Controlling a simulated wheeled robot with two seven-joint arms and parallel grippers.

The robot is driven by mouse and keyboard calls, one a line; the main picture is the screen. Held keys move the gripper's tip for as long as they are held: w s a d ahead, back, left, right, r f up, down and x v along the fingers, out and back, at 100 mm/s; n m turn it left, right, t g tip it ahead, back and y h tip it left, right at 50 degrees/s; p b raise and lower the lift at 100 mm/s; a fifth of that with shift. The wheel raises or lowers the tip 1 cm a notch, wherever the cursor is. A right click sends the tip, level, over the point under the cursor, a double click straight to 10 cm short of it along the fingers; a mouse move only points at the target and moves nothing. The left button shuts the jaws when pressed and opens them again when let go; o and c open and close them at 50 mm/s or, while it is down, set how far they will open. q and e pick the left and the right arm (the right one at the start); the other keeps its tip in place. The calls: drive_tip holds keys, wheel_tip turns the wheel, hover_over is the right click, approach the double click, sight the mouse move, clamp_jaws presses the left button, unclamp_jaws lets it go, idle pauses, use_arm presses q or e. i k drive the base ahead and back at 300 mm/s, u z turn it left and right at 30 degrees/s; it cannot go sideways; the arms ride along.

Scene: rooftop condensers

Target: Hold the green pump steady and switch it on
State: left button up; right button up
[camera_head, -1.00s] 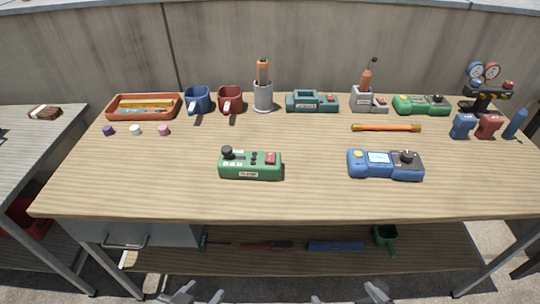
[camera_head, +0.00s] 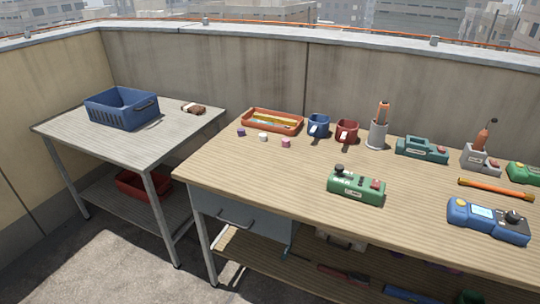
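A green boxy device (camera_head: 356,188), which looks like the green pump, stands upright near the front of the wooden workbench. It has a black knob on its top left, a red switch on its top right and a small white label on its front, too small to read. The switch position cannot be told. Another green device (camera_head: 523,173) is cut off at the right edge, and a teal one (camera_head: 421,150) stands at the back. Neither of my grippers is in view, and nothing touches the front green device.
A blue and black meter (camera_head: 488,220) and an orange rod (camera_head: 496,188) lie to the right. Mugs (camera_head: 318,126), a grey holder (camera_head: 377,135) and an orange tray (camera_head: 272,121) line the back. A blue crate (camera_head: 122,109) stands on the left table. Bench around the front green device is clear.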

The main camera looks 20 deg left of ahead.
sight(376, 184)
drive_tip(key=u, duration=1.6)
drive_tip(key=i, duration=1.25)
drive_tip(key=z, duration=0.55)
